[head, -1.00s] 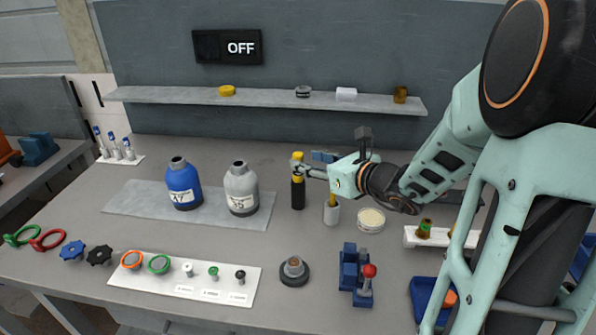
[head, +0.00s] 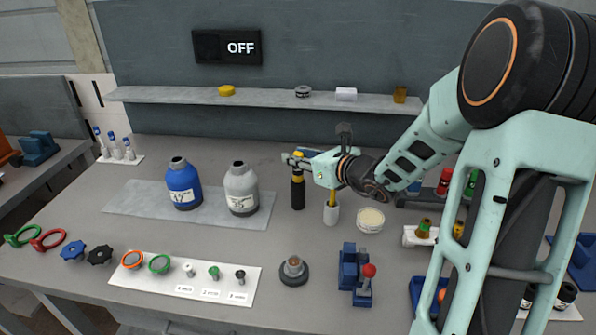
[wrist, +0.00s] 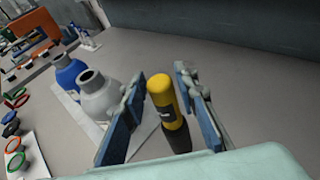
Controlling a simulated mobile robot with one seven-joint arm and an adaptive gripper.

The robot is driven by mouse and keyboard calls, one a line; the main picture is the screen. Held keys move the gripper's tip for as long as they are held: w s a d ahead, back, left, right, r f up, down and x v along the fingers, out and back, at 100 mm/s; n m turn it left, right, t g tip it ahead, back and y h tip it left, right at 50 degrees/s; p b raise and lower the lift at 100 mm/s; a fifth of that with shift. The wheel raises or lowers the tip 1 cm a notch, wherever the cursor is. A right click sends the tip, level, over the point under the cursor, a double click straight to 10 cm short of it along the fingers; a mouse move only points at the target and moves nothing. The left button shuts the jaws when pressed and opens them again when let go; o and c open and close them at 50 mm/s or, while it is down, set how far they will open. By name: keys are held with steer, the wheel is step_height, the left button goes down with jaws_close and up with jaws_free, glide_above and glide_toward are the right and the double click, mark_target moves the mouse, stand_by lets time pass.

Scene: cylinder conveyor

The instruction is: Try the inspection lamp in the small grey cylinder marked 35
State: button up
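The inspection lamp (head: 298,195) stands upright on the bench, with a black body and a yellow top. The small grey cylinder (head: 241,188) stands left of it, with an open neck and a white label that seems to read 35. My gripper (head: 292,161) is at the lamp's yellow top, reaching in from the right. In the wrist view the lamp (wrist: 162,92) is between the two blue-padded fingers of my gripper (wrist: 158,104), with gaps showing beside it. The grey cylinder (wrist: 98,98) is left of the fingers there.
A blue cylinder (head: 183,186) stands left of the grey one on a grey mat (head: 130,202). A white cup (head: 331,215) with a yellow handle and a round dish (head: 370,219) are close right of the lamp. A sign (head: 228,47) on the wall reads OFF.

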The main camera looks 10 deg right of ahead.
jaws_close()
steer(key=shift+r, duration=0.15)
